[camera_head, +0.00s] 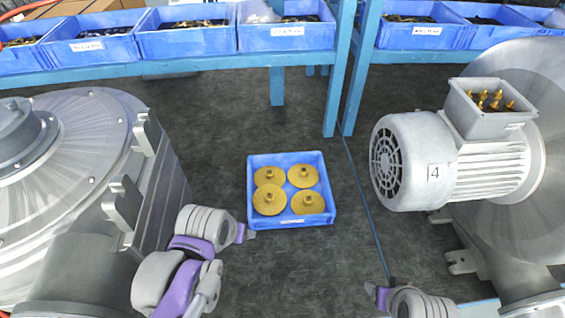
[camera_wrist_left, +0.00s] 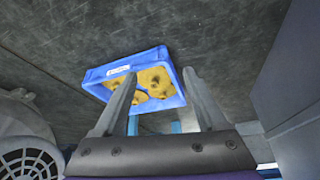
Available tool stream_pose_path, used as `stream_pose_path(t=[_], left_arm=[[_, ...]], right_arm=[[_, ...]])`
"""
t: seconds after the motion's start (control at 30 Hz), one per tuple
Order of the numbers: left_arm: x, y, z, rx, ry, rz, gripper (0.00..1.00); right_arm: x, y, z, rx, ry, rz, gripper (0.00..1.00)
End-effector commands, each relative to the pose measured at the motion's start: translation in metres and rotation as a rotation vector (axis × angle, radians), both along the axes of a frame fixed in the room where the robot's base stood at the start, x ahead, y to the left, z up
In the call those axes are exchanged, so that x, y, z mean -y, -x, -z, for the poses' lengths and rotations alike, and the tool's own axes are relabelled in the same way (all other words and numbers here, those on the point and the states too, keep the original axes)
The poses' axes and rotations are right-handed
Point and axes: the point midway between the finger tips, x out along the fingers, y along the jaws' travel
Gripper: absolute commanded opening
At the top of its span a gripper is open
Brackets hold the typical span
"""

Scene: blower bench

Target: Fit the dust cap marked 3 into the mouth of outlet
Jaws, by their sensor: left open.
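Several gold disc-shaped dust caps with raised hubs, such as the near-left one (camera_head: 269,199), lie in a small blue tray (camera_head: 291,222) on the floor. No number on any cap is readable. The tray (camera_wrist_left: 97,75) and caps (camera_wrist_left: 157,79) also show in the left wrist view, beyond my fingers. My left gripper (camera_head: 244,234) is beside the tray's near-left corner in the head view. In the left wrist view my left gripper (camera_wrist_left: 160,78) is open with its fingers apart, holding nothing. My right gripper (camera_head: 380,294) is partly seen at the bottom, its jaw state unclear. No outlet mouth is clearly visible.
A grey blower housing (camera_head: 85,150) stands at left. A motor marked 4 (camera_head: 412,160) with a large disc housing (camera_head: 545,200) stands at right. Blue shelving (camera_head: 200,62) with labelled bins (camera_head: 185,40) crosses the back. Dark floor around the tray is clear.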

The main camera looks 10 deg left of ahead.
Motion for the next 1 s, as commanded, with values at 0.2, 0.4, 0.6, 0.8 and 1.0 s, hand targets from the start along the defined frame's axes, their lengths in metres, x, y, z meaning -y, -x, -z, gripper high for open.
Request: stream_pose_path(t=[0.2,0.4,0.6,0.8,1.0], left_arm=[[0.001,-0.068,-0.005,-0.018,0.000,-0.004,0.74],[0.002,-0.150,0.007,-0.039,0.000,-0.010,0.74],[0.004,-0.215,0.031,-0.054,0.000,-0.016,0.74],[0.004,-0.240,0.047,-0.060,0.000,-0.018,0.74],[0.004,-0.252,0.075,-0.060,0.000,-0.018,0.74]], right_arm=[[0.000,0.003,0.012,-0.006,0.000,0.000,0.68],[0.000,0.006,0.023,-0.011,0.000,0.000,0.68],[0.000,0.008,0.030,-0.014,0.000,0.000,0.68],[0.000,0.008,0.032,-0.015,0.000,0.000,0.68],[0.000,0.009,0.034,-0.016,0.000,0.000,0.68]])
